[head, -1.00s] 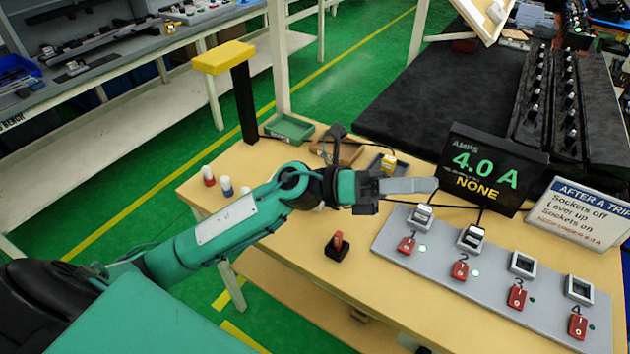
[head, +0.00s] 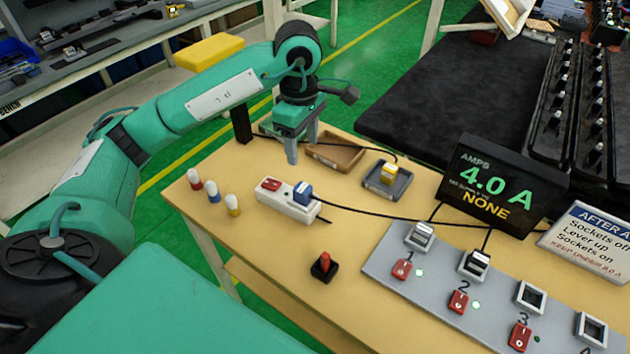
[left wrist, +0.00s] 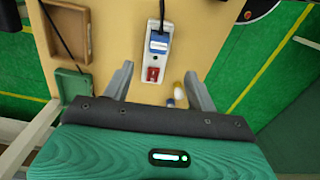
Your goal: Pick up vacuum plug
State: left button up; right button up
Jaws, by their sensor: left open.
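No readable label marks which plug is the vacuum plug. A blue plug (head: 303,193) sits in a white socket block (head: 288,205) with a red switch; the plug also shows in the left wrist view (left wrist: 158,42). A yellow plug (head: 388,174) sits in a grey tray. A pale plug (head: 420,236) is in socket 1 and a dark-and-white plug (head: 474,263) in socket 2. My left gripper (head: 302,146) is open and empty, pointing down above the table behind the white block. In the wrist view its fingers (left wrist: 158,84) stand apart on either side of the block's switch end.
The grey panel (head: 385,257) has red switches; sockets 3 and 4 look empty. Black cords cross the middle.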

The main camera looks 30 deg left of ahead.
pick_arm(q)
jog(key=p, duration=0.2)
send_over(303, 187)
jog(key=f, duration=0.6)
jog(key=shift+s+f, duration=0.3)
notch_tip(303, 187, down, 2)
jog(key=shift+f+p, duration=0.1)
jog(key=shift+p, duration=0.25)
jog(key=f+p, duration=0.1)
jog(key=f, duration=0.2)
jog(key=shift+w+f+p, duration=0.2)
jog(key=shift+p, duration=0.15)
jog(key=shift+f, duration=0.5)
jog(key=c, duration=1.1)
pick_arm(e)
notch_tip(303, 187, up, 4)
jog(key=shift+s+d+r, duration=0.1)
jog(key=shift+s+r, duration=0.05)
jog(key=shift+r, duration=0.1)
